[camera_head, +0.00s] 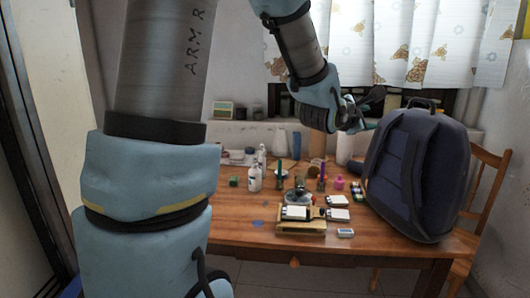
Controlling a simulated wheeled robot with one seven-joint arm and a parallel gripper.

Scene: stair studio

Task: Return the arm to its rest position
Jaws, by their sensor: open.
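My arm fills the left and top of the head view and bends down over the wooden table (240,222). My gripper (368,108) is at the arm's end, in the upper middle right. It is raised above the table's back part, left of the dark blue backpack's top. The jaws look open and I see nothing held between them. The gripper is dark and small here, so fine detail of the fingers is unclear. My arm hides the table's left end.
The dark blue backpack (420,175) stands at the table's right end, before a wooden chair (492,185). White boxes on a small wooden stand (301,229), a white bottle (254,178) and other small items crowd the middle. A patterned curtain (400,45) hangs behind.

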